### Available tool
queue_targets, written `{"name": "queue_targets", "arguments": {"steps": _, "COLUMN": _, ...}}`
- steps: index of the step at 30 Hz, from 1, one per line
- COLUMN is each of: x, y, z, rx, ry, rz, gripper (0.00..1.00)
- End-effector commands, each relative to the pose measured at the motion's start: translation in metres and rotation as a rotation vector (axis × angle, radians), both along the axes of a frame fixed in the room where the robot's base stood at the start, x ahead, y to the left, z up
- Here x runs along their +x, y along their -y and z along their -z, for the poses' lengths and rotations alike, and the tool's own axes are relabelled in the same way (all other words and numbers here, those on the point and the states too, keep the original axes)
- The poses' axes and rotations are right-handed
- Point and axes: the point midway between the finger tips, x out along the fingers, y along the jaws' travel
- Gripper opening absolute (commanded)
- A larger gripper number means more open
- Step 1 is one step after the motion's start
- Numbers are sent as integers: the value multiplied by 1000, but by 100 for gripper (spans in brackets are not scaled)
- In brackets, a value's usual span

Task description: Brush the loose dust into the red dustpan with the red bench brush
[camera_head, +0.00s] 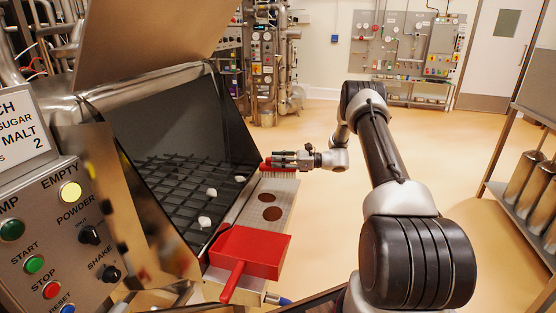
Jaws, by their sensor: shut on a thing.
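The red dustpan (250,252) lies at the near end of the steel side shelf, its handle pointing toward me. The red bench brush (268,164) is at the far end of the same shelf. My gripper (283,160) is shut on the brush from the right, and the bristles hang down at the shelf. I cannot tell whether the bristles touch the surface. Between brush and dustpan, the shelf shows two dark round patches (270,213); I cannot tell whether they are holes or dust.
The open hopper (170,165) with a dark grid lies left of the shelf, with several white lumps (205,222) on the grid. A control panel (70,245) stands at the near left. A rack with metal cylinders (530,185) is at the right. The floor between is clear.

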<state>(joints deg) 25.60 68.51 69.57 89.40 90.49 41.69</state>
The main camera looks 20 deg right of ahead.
Motion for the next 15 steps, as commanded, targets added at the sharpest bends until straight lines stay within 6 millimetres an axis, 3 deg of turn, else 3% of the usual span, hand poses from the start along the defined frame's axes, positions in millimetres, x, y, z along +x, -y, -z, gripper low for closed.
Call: {"name": "queue_targets", "arguments": {"steps": 15, "x": 1, "y": 0, "z": 35, "rx": 0, "ry": 2, "rz": 2, "gripper": 0}}
